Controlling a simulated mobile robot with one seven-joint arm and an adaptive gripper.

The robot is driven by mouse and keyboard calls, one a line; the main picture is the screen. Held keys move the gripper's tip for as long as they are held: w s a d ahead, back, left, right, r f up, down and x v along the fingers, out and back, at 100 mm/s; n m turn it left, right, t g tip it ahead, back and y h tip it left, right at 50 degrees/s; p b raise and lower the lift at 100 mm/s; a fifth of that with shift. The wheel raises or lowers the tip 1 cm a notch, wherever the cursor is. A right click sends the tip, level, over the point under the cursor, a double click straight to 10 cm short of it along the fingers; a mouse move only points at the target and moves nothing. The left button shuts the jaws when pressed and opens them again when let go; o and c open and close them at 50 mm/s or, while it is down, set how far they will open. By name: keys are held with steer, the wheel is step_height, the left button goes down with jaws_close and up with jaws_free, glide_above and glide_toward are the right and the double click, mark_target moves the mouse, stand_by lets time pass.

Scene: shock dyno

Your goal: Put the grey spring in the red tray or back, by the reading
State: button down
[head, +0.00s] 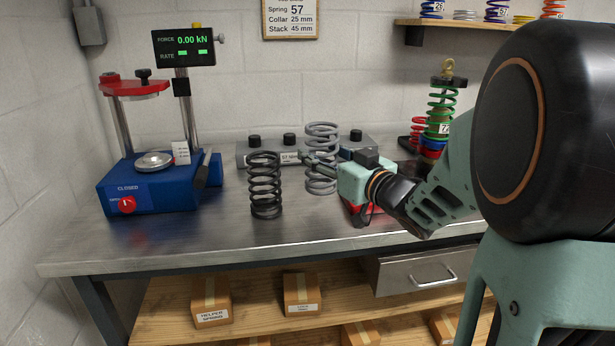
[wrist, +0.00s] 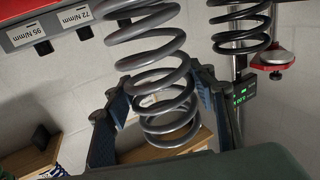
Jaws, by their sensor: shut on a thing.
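The grey spring (head: 321,130) stands upright in my gripper (head: 313,160). In the wrist view, the two fingers of my gripper (wrist: 165,100) lie on either side of the grey spring's coils (wrist: 160,60). I cannot tell whether its lower end touches anything. A red surface, apparently the red tray (head: 357,209), shows under my gripper and is mostly hidden by it. The blue dyno (head: 145,187) stands at the left with an empty-looking round plate (head: 154,161). Its display (head: 184,46) reads 0.00 kN.
A black spring (head: 265,185) stands on the metal bench, left of the grey spring. A grey labelled rack (head: 262,155) with black knobs is behind. A coilover with a green spring (head: 441,100) stands at the right. The wall sign (head: 291,18) reads Spring 57. The front left bench is clear.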

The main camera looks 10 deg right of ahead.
steer(key=f, duration=0.1)
steer(key=a+f+b, duration=0.1)
steer(key=f, duration=0.1)
steer(key=w+f, duration=0.1)
steer(key=shift+a+f+b, duration=0.15)
steer(key=shift+b, duration=0.25)
steer(key=shift+f, duration=0.15)
steer(key=shift+f, duration=0.1)
steer(key=shift+f, duration=0.15)
steer(key=c, duration=0.9)
jaws_free()
steer(key=shift+s, duration=0.1)
steer(key=shift+o, duration=0.2)
steer(key=shift+r, duration=0.25)
steer(key=p+v, duration=0.1)
steer(key=v, duration=1.1)
steer(key=shift+f+p, duration=0.2)
steer(key=shift+p, duration=0.2)
